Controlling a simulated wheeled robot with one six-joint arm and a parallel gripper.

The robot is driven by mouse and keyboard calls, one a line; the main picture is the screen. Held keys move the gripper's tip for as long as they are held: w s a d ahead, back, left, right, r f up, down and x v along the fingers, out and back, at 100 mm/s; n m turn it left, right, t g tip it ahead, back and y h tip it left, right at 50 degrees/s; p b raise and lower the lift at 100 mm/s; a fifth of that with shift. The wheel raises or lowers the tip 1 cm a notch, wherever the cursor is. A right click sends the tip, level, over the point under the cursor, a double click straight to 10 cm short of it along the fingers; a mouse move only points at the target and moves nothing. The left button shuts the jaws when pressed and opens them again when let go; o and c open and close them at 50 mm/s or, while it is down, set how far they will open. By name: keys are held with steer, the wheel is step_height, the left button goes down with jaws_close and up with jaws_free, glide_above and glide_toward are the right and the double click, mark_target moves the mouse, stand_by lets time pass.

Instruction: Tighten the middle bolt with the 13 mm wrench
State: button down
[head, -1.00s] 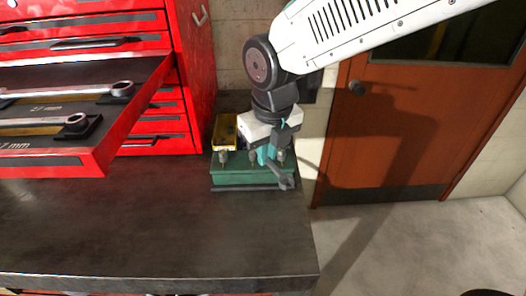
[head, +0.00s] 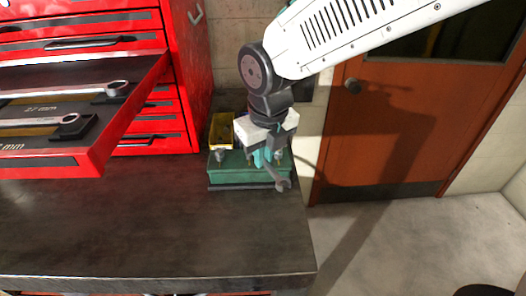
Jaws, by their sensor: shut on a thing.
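My gripper (head: 263,158), with teal fingers, is shut on a grey wrench (head: 281,183) over the green block (head: 225,175) at the bench's back right corner. The wrench's open jaw end sticks out toward the front right, past the block's front. Its other end is hidden by the fingers, so I cannot tell if it sits on a bolt. A left bolt (head: 220,155) stands upright on the block, and a right bolt (head: 279,156) shows partly beside the fingers. The middle bolt is hidden behind my gripper. The wrench's size mark is not readable.
A red tool cabinet (head: 180,60) stands at the left, its open drawer (head: 120,145) holding wrenches (head: 70,122) over the bench. A yellow box (head: 221,130) is behind the block. The dark bench top (head: 150,225) is clear in front. A brown door (head: 370,140) is at the right.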

steer(key=shift+f, duration=0.3)
stand_by(0.4)
steer(key=shift+f, duration=0.35)
stand_by(0.4)
steer(key=shift+s+a+m, duration=0.3)
steer(key=shift+a+m, duration=0.3)
steer(key=shift+m, duration=0.6)
steer(key=shift+a, duration=0.1)
steer(key=shift+s+a+m+h, duration=0.15)
steer(key=shift+a+m+h, duration=0.3)
steer(key=shift+m, duration=0.65)
steer(key=shift+a, duration=0.2)
